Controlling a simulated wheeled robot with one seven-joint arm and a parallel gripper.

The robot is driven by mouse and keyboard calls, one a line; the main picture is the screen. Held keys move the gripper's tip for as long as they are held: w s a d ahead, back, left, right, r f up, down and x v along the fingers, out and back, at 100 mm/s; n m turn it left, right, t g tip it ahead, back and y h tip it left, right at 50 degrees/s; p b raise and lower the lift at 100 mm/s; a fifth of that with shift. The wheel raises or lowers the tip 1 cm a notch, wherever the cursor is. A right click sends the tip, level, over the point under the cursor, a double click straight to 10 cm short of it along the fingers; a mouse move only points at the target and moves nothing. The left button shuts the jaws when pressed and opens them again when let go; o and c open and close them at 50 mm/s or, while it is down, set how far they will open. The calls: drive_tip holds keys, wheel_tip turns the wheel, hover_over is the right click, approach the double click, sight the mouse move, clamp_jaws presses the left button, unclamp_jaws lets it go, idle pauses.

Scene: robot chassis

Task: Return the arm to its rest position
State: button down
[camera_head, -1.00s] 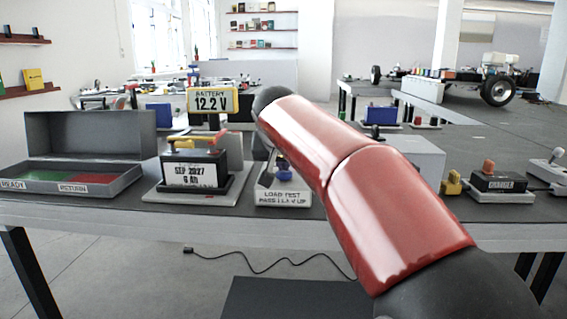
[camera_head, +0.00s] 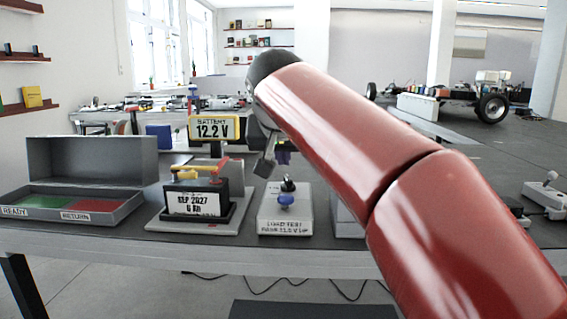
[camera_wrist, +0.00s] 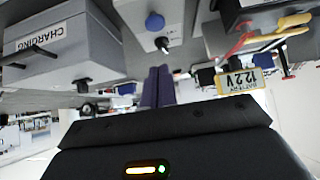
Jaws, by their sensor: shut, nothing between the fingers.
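My red arm crosses the right half of the head view. My gripper (camera_head: 268,158) hangs behind the arm's dark joint, partly hidden, above and behind the load test box (camera_head: 285,212). In the wrist view, the two purple fingers of my gripper (camera_wrist: 158,72) lie together and are shut with nothing between them. The load test box, with a blue button, also shows at the top of the wrist view (camera_wrist: 145,22). The gripper is apart from the bench items.
A battery (camera_head: 198,200) stands in a tray beside a yellow 12.2 V display (camera_head: 215,129). A grey case (camera_head: 130,205) with green and red compartments is at the left. A grey charging box (camera_wrist: 62,50) shows in the wrist view. The space above the bench is open.

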drive_tip(key=shift+d, duration=0.1)
drive_tip(key=s+d+f+g, duration=0.1)
drive_tip(key=s+d+f, duration=0.7)
drive_tip(key=s+f, duration=0.5)
drive_tip(key=s+d+f+g, duration=0.2)
drive_tip(key=s+d+f, duration=0.7)
drive_tip(key=s+f, duration=0.5)
drive_tip(key=shift+f+g, duration=0.25)
drive_tip(key=shift+g, duration=0.05)
idle(1.3)
